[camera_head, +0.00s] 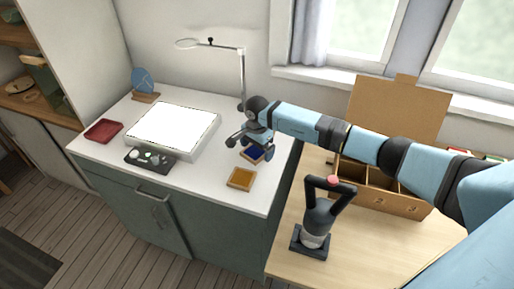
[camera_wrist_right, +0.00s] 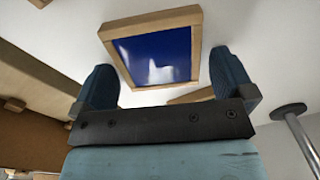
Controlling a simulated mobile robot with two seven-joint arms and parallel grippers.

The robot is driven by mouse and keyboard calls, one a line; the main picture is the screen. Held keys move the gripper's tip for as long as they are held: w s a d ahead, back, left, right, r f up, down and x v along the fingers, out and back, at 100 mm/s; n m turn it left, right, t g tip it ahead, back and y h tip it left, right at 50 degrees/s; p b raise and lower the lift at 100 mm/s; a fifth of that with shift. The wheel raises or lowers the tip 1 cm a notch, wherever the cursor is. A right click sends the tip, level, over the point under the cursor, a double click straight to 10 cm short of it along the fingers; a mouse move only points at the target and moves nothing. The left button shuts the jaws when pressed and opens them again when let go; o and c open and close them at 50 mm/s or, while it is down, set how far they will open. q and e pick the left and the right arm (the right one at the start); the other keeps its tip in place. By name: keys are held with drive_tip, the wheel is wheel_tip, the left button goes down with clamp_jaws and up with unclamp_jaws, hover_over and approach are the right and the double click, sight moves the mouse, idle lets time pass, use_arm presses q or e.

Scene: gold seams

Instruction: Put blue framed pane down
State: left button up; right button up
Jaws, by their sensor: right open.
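The blue framed pane (camera_head: 253,154), blue glass in a wooden frame, appears to lie on the white counter below my right gripper (camera_head: 250,147), which partly covers it in the head view. In the right wrist view the pane (camera_wrist_right: 155,57) shows beyond and between the two fingers of my right gripper (camera_wrist_right: 165,82). The fingers are spread wide with gaps to the frame, so the gripper is open and not holding the pane. My left gripper is not in view.
An amber framed pane (camera_head: 241,179) lies near the counter's front edge. A bright light panel (camera_head: 172,131), a dark tray (camera_head: 150,160) and a red tray (camera_head: 103,131) are to the left. A lamp post (camera_head: 243,80) stands behind my gripper. A black stand (camera_head: 312,235) and divided box (camera_head: 385,199) are on the right table.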

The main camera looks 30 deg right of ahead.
sight(257, 150)
wheel_tip(257, 150, up, 12)
drive_tip(key=shift+r, duration=0.2)
idle(0.7)
